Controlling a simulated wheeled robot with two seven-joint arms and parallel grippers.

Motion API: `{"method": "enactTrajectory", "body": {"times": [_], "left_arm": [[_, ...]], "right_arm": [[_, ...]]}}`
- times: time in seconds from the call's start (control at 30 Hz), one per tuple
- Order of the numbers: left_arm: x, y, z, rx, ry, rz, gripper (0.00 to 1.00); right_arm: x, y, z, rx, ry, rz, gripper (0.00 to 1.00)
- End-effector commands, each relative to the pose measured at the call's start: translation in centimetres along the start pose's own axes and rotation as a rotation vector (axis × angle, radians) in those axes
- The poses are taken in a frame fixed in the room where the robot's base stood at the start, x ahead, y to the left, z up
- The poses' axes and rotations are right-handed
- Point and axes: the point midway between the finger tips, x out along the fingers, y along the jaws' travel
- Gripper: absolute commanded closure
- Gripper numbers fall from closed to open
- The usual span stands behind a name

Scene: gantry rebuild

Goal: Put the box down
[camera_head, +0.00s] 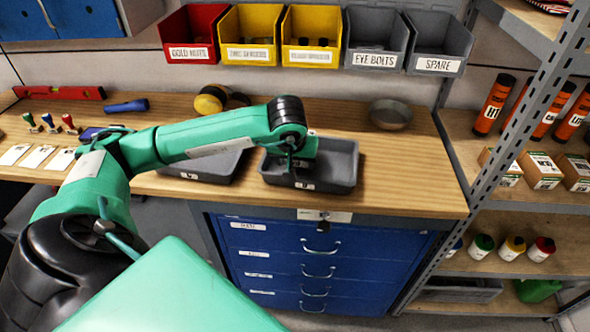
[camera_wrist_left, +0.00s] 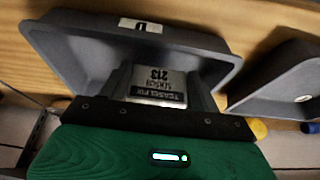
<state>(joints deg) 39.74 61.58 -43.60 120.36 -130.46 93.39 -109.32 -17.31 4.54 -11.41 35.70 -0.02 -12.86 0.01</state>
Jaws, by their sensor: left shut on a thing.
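My left gripper (camera_head: 302,160) is at the grey tray (camera_head: 343,163) on the wooden bench, pointing down into it. In the left wrist view the gripper (camera_wrist_left: 158,84) is shut on a small box (camera_wrist_left: 158,90) with a pale label with dark print, including "213". The box is between the fingers, inside the outline of the tray (camera_wrist_left: 75,45). I cannot tell whether the box touches the tray floor. In the head view the box is hidden or too small to make out. My right gripper is not in view.
A second grey tray (camera_head: 205,170) is just left, partly behind my arm. A round grey dish (camera_head: 391,113) stands behind on the right. Labelled bins (camera_head: 312,36) hang on the wall. A metal shelf upright (camera_head: 520,115) is at the right. The right bench end (camera_head: 420,165) is clear.

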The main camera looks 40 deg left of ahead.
Motion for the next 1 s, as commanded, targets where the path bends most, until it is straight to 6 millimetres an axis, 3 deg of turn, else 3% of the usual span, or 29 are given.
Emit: {"method": "enactTrajectory", "body": {"times": [0.33,0.7,0.73,0.83,1.0], "left_arm": [[3.4,0.0,1.5,0.001,-0.002,-0.001,0.67],[4.0,0.0,1.6,0.001,0.002,0.000,0.67],[4.0,0.0,1.7,0.001,0.000,-0.001,0.35],[3.9,0.0,1.6,0.001,0.000,-0.001,0.15],[3.9,0.0,1.6,0.001,0.000,-0.001,0.15]], "right_arm": [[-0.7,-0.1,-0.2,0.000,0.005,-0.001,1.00],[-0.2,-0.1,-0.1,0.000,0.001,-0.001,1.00],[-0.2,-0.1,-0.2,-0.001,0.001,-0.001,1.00],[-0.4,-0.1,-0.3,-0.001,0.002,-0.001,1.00],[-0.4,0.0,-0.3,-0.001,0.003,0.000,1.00]]}}
